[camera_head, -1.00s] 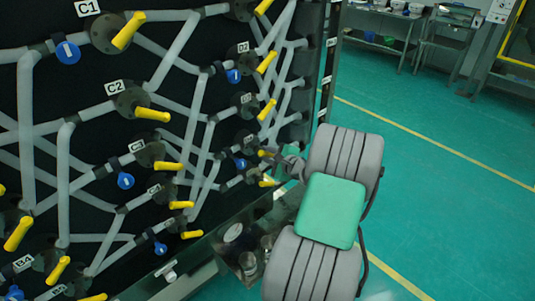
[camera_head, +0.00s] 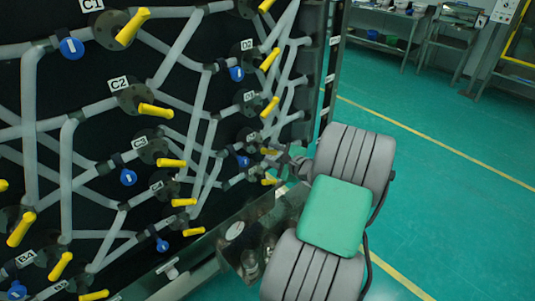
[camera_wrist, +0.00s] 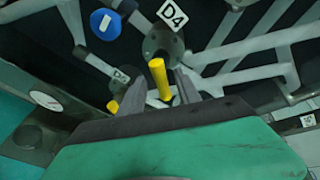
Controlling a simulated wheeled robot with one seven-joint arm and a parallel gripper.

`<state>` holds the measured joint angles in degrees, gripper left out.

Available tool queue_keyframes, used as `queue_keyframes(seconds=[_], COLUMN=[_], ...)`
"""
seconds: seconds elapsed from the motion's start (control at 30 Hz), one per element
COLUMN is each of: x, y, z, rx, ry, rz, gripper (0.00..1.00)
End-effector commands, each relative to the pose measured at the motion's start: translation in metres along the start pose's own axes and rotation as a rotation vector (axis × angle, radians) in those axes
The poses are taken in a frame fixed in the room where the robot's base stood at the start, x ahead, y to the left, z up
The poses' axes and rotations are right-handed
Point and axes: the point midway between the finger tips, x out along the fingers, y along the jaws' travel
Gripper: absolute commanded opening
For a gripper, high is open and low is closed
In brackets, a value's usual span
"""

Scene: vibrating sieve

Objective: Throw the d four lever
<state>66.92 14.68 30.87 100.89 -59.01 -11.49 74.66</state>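The D4 lever (camera_wrist: 159,80) is a yellow handle on a dark round valve body below the white "D4" label (camera_wrist: 172,12) in the wrist view. My gripper (camera_wrist: 160,88) is open, with one grey finger on each side of this lever. I cannot tell whether either finger touches it. In the head view my gripper (camera_head: 288,156) reaches the right part of the pipe panel, at a partly covered yellow lever (camera_head: 268,151).
Another yellow lever (camera_wrist: 112,106) sits left of my fingers, and a blue round tag (camera_wrist: 105,24) hangs at upper left. Grey pipes (camera_wrist: 240,75) cross behind. A metal ledge (camera_head: 215,240) runs below the panel. Green floor (camera_head: 450,210) to the right is clear.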

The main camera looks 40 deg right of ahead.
Motion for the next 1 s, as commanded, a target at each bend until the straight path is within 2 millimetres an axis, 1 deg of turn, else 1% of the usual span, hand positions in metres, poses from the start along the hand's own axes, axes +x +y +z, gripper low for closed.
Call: queue_keyframes(seconds=[0.03,0.13,0.2,0.3,0.67,0.73,0.8,0.83,0.87,0.9,0.93,1.0], x=[-0.012,-0.032,-0.042,-0.050,-0.051,-0.051,-0.051,-0.051,-0.052,-0.054,-0.059,-0.072], y=[-0.001,0.000,0.001,0.001,0.001,0.001,0.005,0.011,0.022,0.043,0.064,0.109], z=[-0.002,-0.001,-0.001,0.001,0.001,0.001,0.002,0.004,0.005,-0.002,-0.009,-0.023], rx=[0.002,0.001,0.002,0.001,0.000,-0.024,-0.116,-0.179,-0.258,-0.373,-0.452,-0.559], ry=[0.003,0.002,0.001,-0.002,-0.003,-0.003,-0.008,-0.020,-0.032,-0.037,-0.040,-0.057], rz=[-0.004,-0.002,-0.001,0.002,0.003,0.003,0.015,0.041,0.082,0.164,0.240,0.392], gripper=[0.40,0.40,0.40,0.40,0.40,0.40,0.40,0.40,0.40,0.40,0.40,0.40])
